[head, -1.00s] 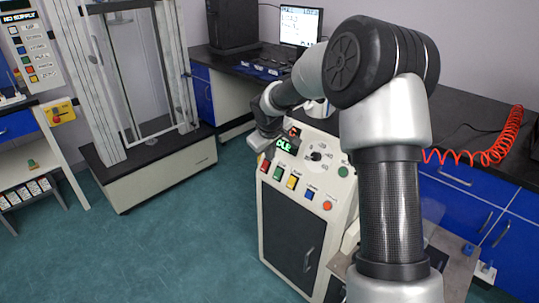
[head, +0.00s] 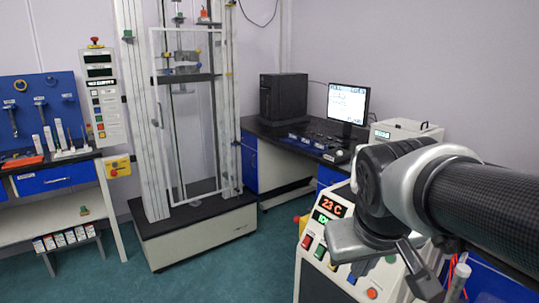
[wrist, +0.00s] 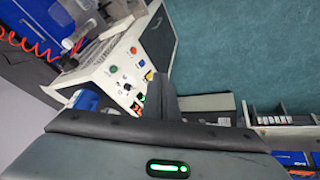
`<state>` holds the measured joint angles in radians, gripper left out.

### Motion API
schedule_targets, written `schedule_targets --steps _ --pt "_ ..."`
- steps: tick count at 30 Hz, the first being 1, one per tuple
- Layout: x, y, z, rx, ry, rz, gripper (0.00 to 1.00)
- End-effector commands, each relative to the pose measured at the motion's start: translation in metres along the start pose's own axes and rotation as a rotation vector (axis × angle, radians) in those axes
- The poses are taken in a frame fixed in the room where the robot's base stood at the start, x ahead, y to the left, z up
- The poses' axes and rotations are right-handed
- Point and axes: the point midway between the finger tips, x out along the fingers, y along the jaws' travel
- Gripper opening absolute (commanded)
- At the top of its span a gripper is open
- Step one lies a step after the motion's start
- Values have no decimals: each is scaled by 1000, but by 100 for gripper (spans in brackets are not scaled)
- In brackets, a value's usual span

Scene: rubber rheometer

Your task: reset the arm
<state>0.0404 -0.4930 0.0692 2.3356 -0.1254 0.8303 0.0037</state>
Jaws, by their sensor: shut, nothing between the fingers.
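My arm (head: 480,205) reaches in from the right side of the head view, with its wrist bent in front of the rheometer cabinet. My gripper (head: 418,278) hangs in front of the cabinet's sloped control panel and hides part of it. In the wrist view my gripper (wrist: 162,95) shows dark fingers together, shut and empty. The rheometer cabinet (head: 322,280) is white, with red digits reading 23 C and coloured buttons. In the wrist view the cabinet (wrist: 112,72) lies beyond the fingers at the upper left. Contact between gripper and panel cannot be told.
A black-topped bench holds a monitor (head: 347,104), a computer tower (head: 284,98) and a white box instrument (head: 405,130). A tool bench (head: 50,178) stands far left. Green floor (head: 240,275) is clear between.

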Motion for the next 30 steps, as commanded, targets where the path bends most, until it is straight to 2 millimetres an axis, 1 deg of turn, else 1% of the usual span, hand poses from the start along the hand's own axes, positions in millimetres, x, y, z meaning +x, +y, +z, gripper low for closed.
schedule_targets --steps 1,3,9,11,14,20,24,27,30 --pt "-7 -3 13 21 10 -15 0" --pt "-13 -7 29 49 14 -40 0" --pt "-24 -21 71 118 27 -115 0" --pt "-45 -17 58 117 24 -114 0" --pt "-62 -14 49 117 22 -113 0" --pt "-107 -6 26 116 22 -112 0" --pt "-149 1 5 116 23 -111 0" --pt "-176 6 -9 116 22 -111 0" --pt "-193 9 -17 116 22 -111 0"
